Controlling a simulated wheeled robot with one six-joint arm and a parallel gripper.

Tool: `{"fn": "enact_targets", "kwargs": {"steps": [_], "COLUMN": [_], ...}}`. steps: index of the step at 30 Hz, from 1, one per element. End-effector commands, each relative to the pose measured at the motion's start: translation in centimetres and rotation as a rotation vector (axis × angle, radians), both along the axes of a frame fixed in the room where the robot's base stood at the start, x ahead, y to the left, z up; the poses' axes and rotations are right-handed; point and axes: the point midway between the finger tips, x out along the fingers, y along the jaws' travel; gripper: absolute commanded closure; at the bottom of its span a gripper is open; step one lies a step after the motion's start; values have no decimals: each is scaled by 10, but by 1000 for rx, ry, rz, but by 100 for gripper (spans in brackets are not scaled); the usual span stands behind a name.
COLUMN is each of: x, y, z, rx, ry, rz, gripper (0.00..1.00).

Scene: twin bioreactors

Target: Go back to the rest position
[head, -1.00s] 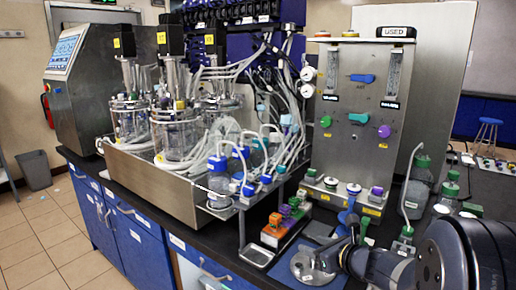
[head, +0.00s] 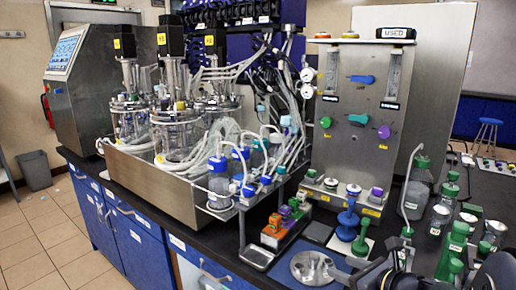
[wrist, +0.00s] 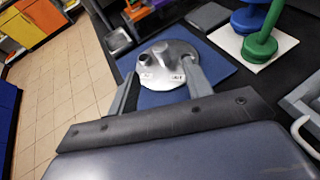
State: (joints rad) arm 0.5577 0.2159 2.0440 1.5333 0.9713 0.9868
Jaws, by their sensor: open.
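My gripper (wrist: 160,88) is open, with one finger on either side of a round steel plate (wrist: 172,68) in the wrist view. The jaws look empty; the plate lies beyond them on a blue mat (wrist: 218,62). In the head view the steel plate (head: 312,262) is at the bottom, on the mat, with short metal ports on top. My arm shows dark at the bottom right corner, and my fingers are only partly visible there beside the plate.
A blue stacked-disc piece (head: 348,222) and a green one (head: 361,243) stand on a white pad behind the plate. Several green-capped bottles (head: 455,245) stand at the right, near my arm. A steel gas panel (head: 365,130) and glass bioreactor vessels (head: 178,130) stand behind.

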Motion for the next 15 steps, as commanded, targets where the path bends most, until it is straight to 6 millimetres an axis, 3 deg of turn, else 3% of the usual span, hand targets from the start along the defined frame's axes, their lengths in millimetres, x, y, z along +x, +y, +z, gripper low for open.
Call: {"fn": "enact_targets", "kwargs": {"steps": [2,15], "x": [-5,56], "y": [-3,35], "z": [3,-29], "rx": [0,1], "ry": [0,2], "rz": [0,5], "gripper": [52,52]}}
